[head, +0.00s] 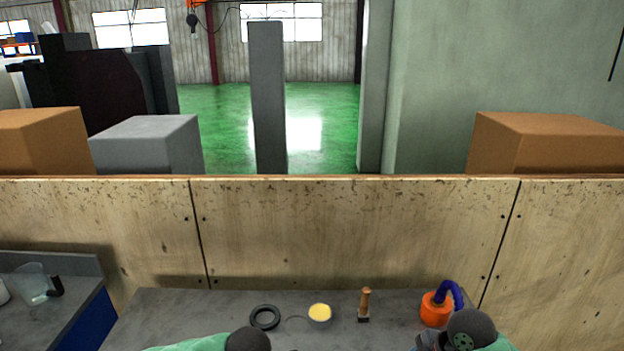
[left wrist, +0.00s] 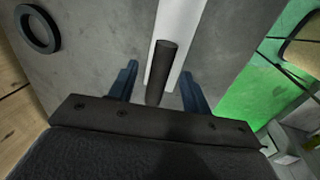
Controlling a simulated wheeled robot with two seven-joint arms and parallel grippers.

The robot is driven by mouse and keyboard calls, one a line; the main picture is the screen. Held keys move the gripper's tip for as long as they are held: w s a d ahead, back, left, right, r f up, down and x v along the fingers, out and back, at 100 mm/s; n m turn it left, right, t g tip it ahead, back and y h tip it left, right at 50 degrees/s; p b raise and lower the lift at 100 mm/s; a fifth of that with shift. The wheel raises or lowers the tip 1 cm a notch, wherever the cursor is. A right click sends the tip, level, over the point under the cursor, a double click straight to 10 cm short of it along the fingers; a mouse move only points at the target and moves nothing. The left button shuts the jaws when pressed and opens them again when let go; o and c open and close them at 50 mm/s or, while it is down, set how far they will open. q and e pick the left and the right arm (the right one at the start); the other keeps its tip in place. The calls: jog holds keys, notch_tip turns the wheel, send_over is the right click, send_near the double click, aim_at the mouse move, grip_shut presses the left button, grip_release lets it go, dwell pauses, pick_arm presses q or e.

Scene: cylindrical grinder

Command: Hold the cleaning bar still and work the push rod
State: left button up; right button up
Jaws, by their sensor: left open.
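In the left wrist view my left gripper (left wrist: 158,74) is open, with a blue finger on each side of a dark round rod (left wrist: 161,66). There is a gap between the rod and each finger. The rod lies over a white strip (left wrist: 184,28) on the grey surface. I cannot tell whether the rod is the cleaning bar or the push rod; no second rod shows clearly. In the head view parts of my arms show at the bottom edge, and neither gripper's fingers can be seen.
On the grey bench (head: 180,306) are a black ring (head: 265,317), a cup with yellow contents (head: 319,314), a wooden-handled tool (head: 365,303) and an orange container (head: 435,309) with a blue hose. A wooden panel (head: 350,230) closes off the back. The ring also shows in the left wrist view (left wrist: 22,37).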

pick_arm(q)
notch_tip(320, 180, up, 9)
jog(key=s, duration=0.1)
jog(key=shift+s, duration=0.4)
